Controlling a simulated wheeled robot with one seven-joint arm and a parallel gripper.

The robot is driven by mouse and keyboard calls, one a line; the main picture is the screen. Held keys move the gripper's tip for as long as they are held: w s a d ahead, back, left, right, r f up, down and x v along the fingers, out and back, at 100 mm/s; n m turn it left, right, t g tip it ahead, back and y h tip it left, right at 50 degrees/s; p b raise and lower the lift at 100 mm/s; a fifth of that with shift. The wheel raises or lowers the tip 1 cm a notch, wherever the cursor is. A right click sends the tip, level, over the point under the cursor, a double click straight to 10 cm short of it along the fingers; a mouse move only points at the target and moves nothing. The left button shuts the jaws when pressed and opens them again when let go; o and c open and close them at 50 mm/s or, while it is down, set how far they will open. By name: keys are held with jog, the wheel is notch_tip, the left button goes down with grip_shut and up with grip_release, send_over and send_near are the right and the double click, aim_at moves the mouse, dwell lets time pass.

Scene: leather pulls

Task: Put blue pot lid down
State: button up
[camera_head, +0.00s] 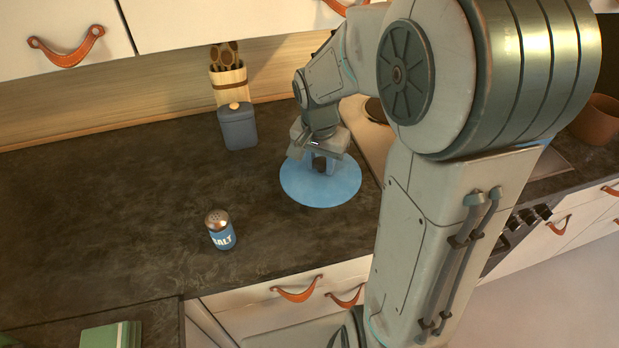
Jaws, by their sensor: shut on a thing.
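The blue pot lid (322,193) is a flat light-blue disc over the dark countertop, right of the picture's middle. My gripper (320,164) is above its centre, pointing down, shut on the lid's dark knob, which the fingers partly hide. The lid looks level and close to the counter. I cannot tell whether its rim touches the surface.
A salt shaker (220,230) stands left of the lid. A grey canister (238,126) and a utensil holder (229,83) stand by the back wall. A brown pot (596,119) is at the far right. The left of the countertop (110,190) is clear.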

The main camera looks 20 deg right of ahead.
aim_at(312, 178)
jog(key=shift+s+a+f, duration=0.2)
jog(key=shift+a+f, duration=0.1)
jog(key=shift+a, duration=0.2)
jog(key=shift+s+a+f, duration=0.15)
jog(key=shift+a+f, duration=0.15)
jog(key=shift+a, duration=0.2)
jog(key=shift+a+f, duration=0.1)
jog(key=shift+f, duration=1.95)
jog(key=shift+f, duration=0.25)
jog(key=o, duration=1.1)
jog(key=shift+r, duration=0.1)
